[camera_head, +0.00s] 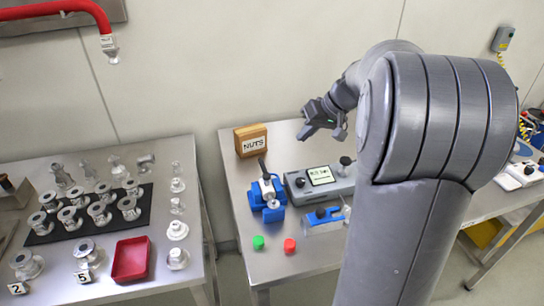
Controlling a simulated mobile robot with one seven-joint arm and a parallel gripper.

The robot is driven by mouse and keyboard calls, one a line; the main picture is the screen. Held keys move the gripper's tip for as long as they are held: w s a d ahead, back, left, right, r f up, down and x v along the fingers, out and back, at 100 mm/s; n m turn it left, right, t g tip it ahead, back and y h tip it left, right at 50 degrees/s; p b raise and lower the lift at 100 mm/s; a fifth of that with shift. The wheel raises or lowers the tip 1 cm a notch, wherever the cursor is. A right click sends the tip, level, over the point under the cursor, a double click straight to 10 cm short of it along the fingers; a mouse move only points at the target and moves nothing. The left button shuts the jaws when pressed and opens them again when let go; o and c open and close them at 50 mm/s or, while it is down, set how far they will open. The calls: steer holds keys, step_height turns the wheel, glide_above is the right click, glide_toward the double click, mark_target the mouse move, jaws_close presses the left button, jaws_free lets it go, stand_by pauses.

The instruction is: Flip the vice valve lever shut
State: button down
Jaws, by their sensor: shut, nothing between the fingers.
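A blue vice (272,213) stands on the middle metal table. It holds a small grey metal piece, probably the valve, between its jaws. A dark lever (262,168) stands up from it, leaning slightly left. My gripper (306,133) is in the air above and to the right of the vice, apart from the lever. Its fingers are shut and empty, pointing down and left. The valve's finer details are too small to tell.
A wooden NUTS box (251,140) stands behind the vice. A grey device with a screen (320,182) and a second blue fixture (322,222) stand to its right. Green (258,242) and red (290,245) caps lie in front. A left table (150,290) holds several metal fittings and a red tray (131,260).

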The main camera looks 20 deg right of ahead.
mark_target(264, 168)
steer(key=x, duration=0.9)
steer(key=shift+w+a+f, duration=0.1)
steer(key=shift+a+f, duration=0.05)
steer(key=shift+f, duration=0.1)
steer(key=shift+a+f, duration=0.25)
steer(key=shift+a, duration=0.8)
steer(key=shift+a+f, duration=0.3)
steer(key=shift+a, duration=0.7)
